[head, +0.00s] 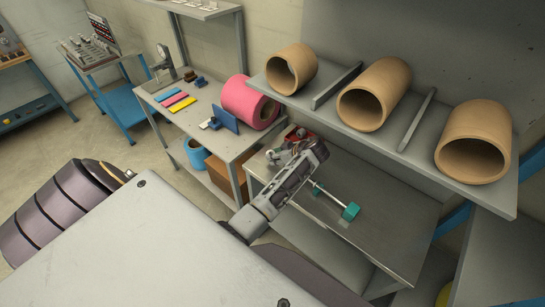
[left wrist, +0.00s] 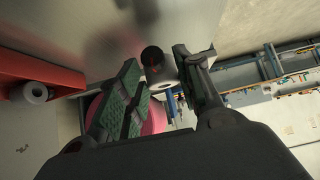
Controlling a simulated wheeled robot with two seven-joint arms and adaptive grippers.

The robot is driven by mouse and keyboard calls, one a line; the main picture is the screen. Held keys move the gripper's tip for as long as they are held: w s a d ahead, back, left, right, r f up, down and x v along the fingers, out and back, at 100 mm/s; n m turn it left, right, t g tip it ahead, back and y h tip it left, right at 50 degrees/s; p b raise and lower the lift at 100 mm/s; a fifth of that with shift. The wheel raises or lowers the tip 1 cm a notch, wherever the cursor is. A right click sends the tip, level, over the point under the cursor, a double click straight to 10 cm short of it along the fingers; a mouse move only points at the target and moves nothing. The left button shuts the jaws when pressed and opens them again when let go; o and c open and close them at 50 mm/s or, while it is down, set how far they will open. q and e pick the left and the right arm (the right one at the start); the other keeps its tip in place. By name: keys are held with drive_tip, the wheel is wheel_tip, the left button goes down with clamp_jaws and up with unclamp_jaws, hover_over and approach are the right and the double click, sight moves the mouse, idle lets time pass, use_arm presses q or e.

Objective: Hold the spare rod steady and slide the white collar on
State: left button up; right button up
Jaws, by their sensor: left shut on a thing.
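My left gripper (head: 278,156) is over the back left of the low grey table. In the left wrist view, its fingers (left wrist: 156,62) are shut on a small pale cylinder with a dark round end, probably the white collar (left wrist: 163,79). A thin white rod (head: 331,195) with a teal block (head: 350,211) at its near end lies along the table, right of the gripper. Its far end is partly hidden by my arm. I cannot tell if this is the spare rod. The collar is too small to make out surely in the head view. My right gripper is not in view.
A red holder (head: 302,134) stands close behind the gripper; it also shows in the left wrist view (left wrist: 45,72). A shelf with several brown tubes (head: 374,94) overhangs the table (head: 385,225). A pink roll (head: 249,101) lies on the bench to the left. The table's right part is clear.

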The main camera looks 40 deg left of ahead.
sight(268, 151)
use_arm(q)
drive_tip(key=shift+r, duration=1.8)
drive_tip(key=shift+r, duration=0.1)
